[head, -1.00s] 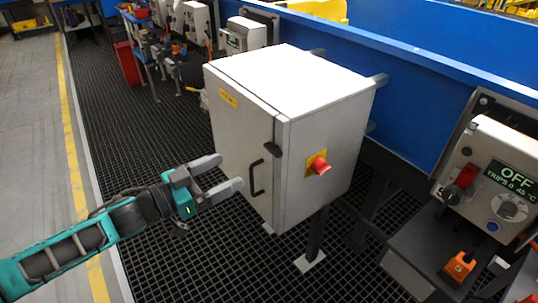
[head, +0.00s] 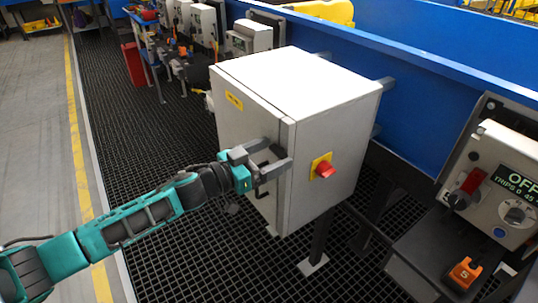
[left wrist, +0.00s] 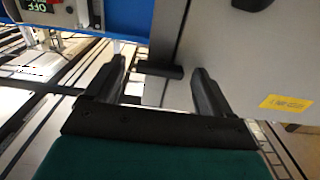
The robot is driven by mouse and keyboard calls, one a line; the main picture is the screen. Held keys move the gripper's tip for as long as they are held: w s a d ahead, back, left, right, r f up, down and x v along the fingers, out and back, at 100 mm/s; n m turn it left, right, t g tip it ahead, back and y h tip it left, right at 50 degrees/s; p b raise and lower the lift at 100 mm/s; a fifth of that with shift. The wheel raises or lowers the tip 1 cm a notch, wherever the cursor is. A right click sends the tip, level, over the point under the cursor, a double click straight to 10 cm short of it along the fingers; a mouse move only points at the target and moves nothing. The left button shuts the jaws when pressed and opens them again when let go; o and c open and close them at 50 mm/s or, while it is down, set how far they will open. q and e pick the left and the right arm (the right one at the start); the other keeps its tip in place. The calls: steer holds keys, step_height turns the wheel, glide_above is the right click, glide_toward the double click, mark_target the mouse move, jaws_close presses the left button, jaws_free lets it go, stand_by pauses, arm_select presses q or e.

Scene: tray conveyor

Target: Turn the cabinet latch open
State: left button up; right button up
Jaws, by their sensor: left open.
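The white cabinet (head: 330,150) stands on legs at the centre of the head view, its door closed. The dark latch (head: 278,151) sits at the door's edge. My left gripper (head: 279,153) is open, with its fingertips on either side of the latch. In the left wrist view the latch (left wrist: 160,70) shows as a black bar between the two open fingers (left wrist: 158,68), with gaps on both sides. I cannot tell whether a finger touches it. The black door handle is mostly hidden behind my gripper in the head view. My right gripper is not in view.
A red knob (head: 325,170) on a yellow plate sticks out of the cabinet's side, right of the latch. A blue conveyor wall (head: 420,90) runs behind. A control box (head: 505,185) stands at the right. Black grating floor (head: 150,150) is clear at the left.

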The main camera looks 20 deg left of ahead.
arm_select(q)
steer(key=shift+c, duration=0.5)
steer(key=c, duration=1)
steer(key=shift+o, duration=0.2)
